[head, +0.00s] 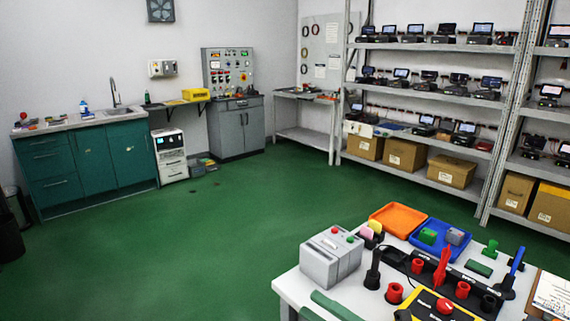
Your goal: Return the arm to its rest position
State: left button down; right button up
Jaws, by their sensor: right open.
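Neither of my arms nor grippers can be made out in the head view. The white worktable (288,287) fills the lower right corner. On it are a grey box with red and green buttons (330,256), an orange tray (399,219) and a blue tray (440,237) holding a green block and a grey block. A black strip with red and black round parts runs across it. A red tool (441,266) and a blue-handled tool (515,262) stand upright. A yellow and black unit with a red knob (444,306) is cut off at the bottom edge.
Metal racks (483,205) with several devices and cardboard boxes (405,155) stand at the back right. Teal sink cabinets (90,160) and a grey cabinet with a control panel (236,127) line the left wall. The green floor (200,245) between is clear.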

jog(key=s+d+f+m+t+h+p, duration=0.1)
jog(key=s+d+f+m+t+h, duration=0.2)
jog(key=f+m+h, duration=0.65)
jog(key=d+f+m+t+h+p, duration=0.15)
jog(key=d+f+m+h, duration=0.35)
jog(key=m, duration=0.7)
jog(key=s+d+f+m+g+h, duration=0.2)
jog(key=s+f+m+g, duration=0.4)
jog(key=s+f, duration=0.8)
jog(key=s+m, duration=0.1)
jog(key=m, duration=0.1)
jog(key=shift+d+f+m+h, duration=0.2)
jog(key=shift+d+m+h, duration=0.15)
jog(key=shift+d, duration=0.05)
